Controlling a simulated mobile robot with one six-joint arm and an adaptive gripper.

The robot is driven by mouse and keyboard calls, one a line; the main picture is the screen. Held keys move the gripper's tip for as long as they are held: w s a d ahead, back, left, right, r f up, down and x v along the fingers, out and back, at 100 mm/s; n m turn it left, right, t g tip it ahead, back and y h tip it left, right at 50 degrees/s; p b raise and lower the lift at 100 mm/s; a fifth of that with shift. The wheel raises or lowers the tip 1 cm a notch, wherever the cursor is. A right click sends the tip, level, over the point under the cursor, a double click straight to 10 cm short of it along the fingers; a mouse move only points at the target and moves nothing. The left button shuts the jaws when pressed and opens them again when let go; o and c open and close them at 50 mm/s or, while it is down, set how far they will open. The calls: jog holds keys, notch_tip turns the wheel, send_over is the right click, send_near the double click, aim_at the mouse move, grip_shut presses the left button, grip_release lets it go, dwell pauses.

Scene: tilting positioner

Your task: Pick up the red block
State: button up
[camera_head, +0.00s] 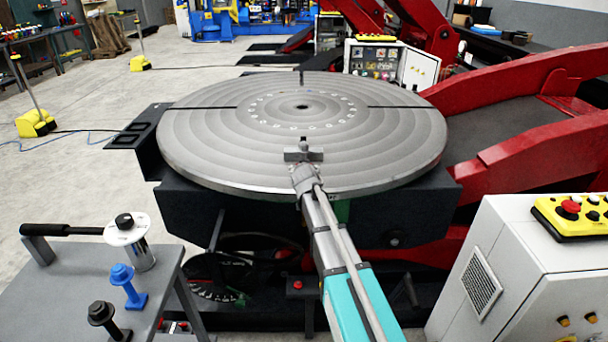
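I cannot make out a red block in the head camera view. The large round grey turntable (220,130) of the positioner fills the middle and looks bare on its visible top. My arm reaches up from the bottom, and my gripper (303,151) is over the turntable's near edge. It is small and seen from behind, so I cannot tell whether its fingers are open or shut. My gripper hides a small part of the turntable.
Thick red positioner arms (540,150) rise at the right. A white control cabinet (520,270) with a yellow button box (585,213) stands at the lower right. A grey bench (75,282) at the lower left holds a blue clamp (128,287). Open floor lies at the left.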

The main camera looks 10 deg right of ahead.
dwell(0.5)
jog(key=c, duration=1.1)
jog(key=shift+r, duration=0.1)
notch_tip(320, 180, up, 3)
jog(key=p, duration=0.3)
jog(key=shift+r+p, duration=0.2)
jog(key=shift+p, duration=0.15)
jog(key=d+r+p+v, duration=0.1)
jog(key=p+v, duration=0.3)
jog(key=v, duration=0.4)
jog(key=w+d+r+p+v, duration=0.1)
jog(key=r+p+v, duration=0.1)
jog(key=p+v, duration=0.3)
jog(key=v, duration=0.3)
jog(key=shift+s+d, duration=0.2)
jog(key=shift+s, duration=0.05)
